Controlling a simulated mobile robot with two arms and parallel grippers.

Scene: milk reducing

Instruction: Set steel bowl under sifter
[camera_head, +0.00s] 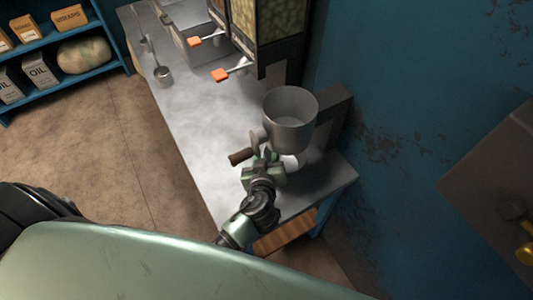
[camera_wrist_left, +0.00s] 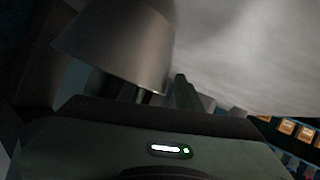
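The sifter (camera_head: 291,122) is a grey metal cup with a brown-handled crank (camera_head: 240,156), mounted near the wall at the counter's near end. My left gripper (camera_head: 264,160) is beside and below it, close to the crank. Its fingertips are small and partly hidden, so I cannot tell whether it is open or shut. A pale shape shows just under the sifter, but I cannot make out a steel bowl there. In the left wrist view a large grey tapered metal body (camera_wrist_left: 120,45) is close above the gripper. My right gripper is not in view.
The steel counter (camera_head: 200,115) is mostly bare in its middle. A ladle (camera_head: 162,76) lies farther back. Dispensers with orange levers (camera_head: 220,75) stand along the wall. Blue shelves (camera_head: 105,68) with boxes and a sack are at the upper left. Open floor lies left of the counter.

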